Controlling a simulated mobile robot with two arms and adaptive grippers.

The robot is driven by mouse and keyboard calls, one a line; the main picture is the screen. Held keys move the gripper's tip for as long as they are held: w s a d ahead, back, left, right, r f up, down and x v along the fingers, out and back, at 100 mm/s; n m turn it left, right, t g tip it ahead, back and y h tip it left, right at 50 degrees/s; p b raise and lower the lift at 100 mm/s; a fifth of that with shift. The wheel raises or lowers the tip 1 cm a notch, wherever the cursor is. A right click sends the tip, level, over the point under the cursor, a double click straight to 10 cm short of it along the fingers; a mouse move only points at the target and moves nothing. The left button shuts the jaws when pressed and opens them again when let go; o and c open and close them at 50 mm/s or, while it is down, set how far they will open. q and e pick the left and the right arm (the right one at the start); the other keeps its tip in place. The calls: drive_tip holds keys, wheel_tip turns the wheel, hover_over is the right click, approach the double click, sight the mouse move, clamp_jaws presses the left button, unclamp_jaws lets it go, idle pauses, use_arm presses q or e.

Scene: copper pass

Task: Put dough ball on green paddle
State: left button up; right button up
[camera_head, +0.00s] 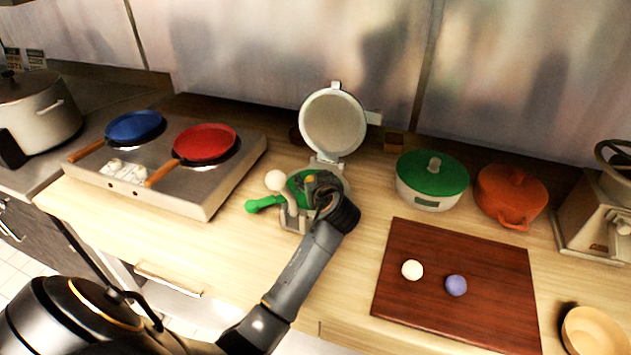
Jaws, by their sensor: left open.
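My left gripper (318,194) is open over the front of a press with its round pale lid (333,122) raised. A green paddle (264,203) lies at the press, its handle pointing left; its round part is partly hidden by my gripper. A pale ball (275,180) shows just left of the gripper, above the handle; I cannot tell whether it is dough or a knob of the press. A white dough ball (412,269) and a purple ball (456,285) lie apart on a brown board (490,250). My right gripper is out of view.
A double burner (200,192) at left holds a blue pan (133,127) and a red pan (206,144). A green-lidded pot (432,178) and an orange pot (512,195) stand behind the board. A wooden bowl (594,332) is at lower right. Counter between press and board is clear.

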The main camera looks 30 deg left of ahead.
use_arm(q)
drive_tip(key=b+v, duration=0.2)
drive_tip(key=v, duration=1)
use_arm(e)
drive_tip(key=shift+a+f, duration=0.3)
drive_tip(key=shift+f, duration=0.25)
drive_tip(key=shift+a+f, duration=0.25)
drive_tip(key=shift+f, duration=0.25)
use_arm(q)
drive_tip(key=shift+d, duration=0.1)
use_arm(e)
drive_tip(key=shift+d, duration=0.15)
use_arm(q)
drive_tip(key=shift+c, duration=0.2)
